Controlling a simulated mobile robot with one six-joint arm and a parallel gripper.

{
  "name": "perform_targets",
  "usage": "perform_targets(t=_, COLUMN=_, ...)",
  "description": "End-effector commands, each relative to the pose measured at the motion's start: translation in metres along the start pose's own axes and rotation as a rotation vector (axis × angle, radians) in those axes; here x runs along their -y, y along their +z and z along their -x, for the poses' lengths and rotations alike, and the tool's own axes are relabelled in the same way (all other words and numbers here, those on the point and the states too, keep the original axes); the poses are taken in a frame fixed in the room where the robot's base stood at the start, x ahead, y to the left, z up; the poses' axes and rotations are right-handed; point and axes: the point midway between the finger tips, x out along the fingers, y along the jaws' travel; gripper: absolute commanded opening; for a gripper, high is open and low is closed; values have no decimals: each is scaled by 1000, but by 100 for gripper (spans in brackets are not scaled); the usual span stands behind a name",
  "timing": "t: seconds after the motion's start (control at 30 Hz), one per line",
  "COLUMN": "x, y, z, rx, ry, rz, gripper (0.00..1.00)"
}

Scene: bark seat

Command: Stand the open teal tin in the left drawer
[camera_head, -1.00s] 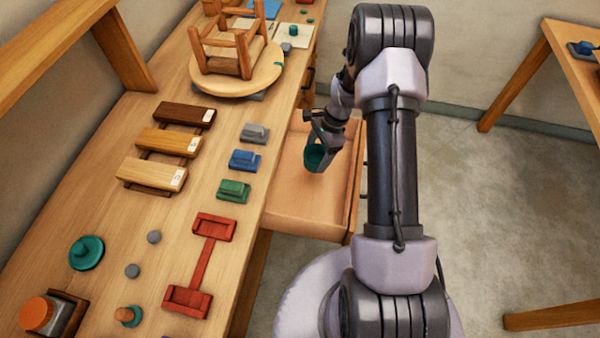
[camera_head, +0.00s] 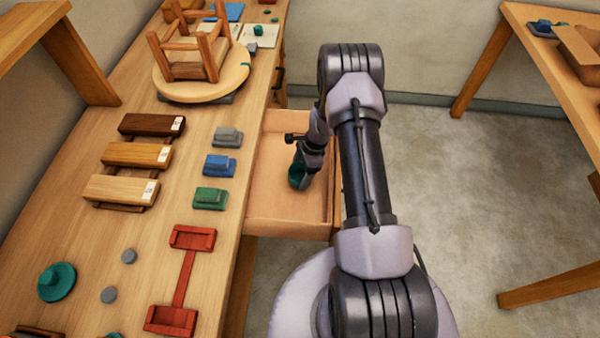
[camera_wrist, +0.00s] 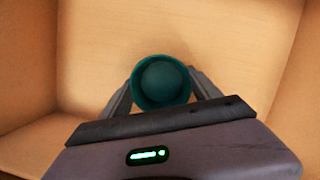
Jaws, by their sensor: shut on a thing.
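The open teal tin (camera_wrist: 160,62) is between the fingers of my gripper (camera_wrist: 161,88) in the wrist view, its round mouth facing the camera. My gripper is shut on the tin. In the head view the tin (camera_head: 298,177) shows below my gripper (camera_head: 303,168), inside the outline of the pulled-out wooden drawer (camera_head: 283,212). The drawer's bare floor and walls surround the tin in the wrist view. I cannot tell whether the tin's base touches the drawer floor.
The workbench (camera_head: 90,235) lies left of the drawer, with grey, blue and green blocks (camera_head: 209,198) near its edge. A red holder (camera_head: 185,278) and a teal lid (camera_head: 57,282) are nearer.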

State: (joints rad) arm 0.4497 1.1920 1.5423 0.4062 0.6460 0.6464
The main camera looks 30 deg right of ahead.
Motion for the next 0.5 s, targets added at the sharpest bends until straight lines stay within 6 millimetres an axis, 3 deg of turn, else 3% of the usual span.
perform_targets(t=0.03, x=0, y=0, z=-2, rx=0, ry=0, rz=0, gripper=75)
perform_targets(t=0.13, x=0, y=0, z=-1, rx=0, ry=0, rz=0, gripper=93)
perform_targets(t=0.4, x=0, y=0, z=0, rx=0, ry=0, rz=0, gripper=93)
perform_targets(t=0.5, x=0, y=2, z=10, rx=0, ry=-1, rz=0, gripper=93)
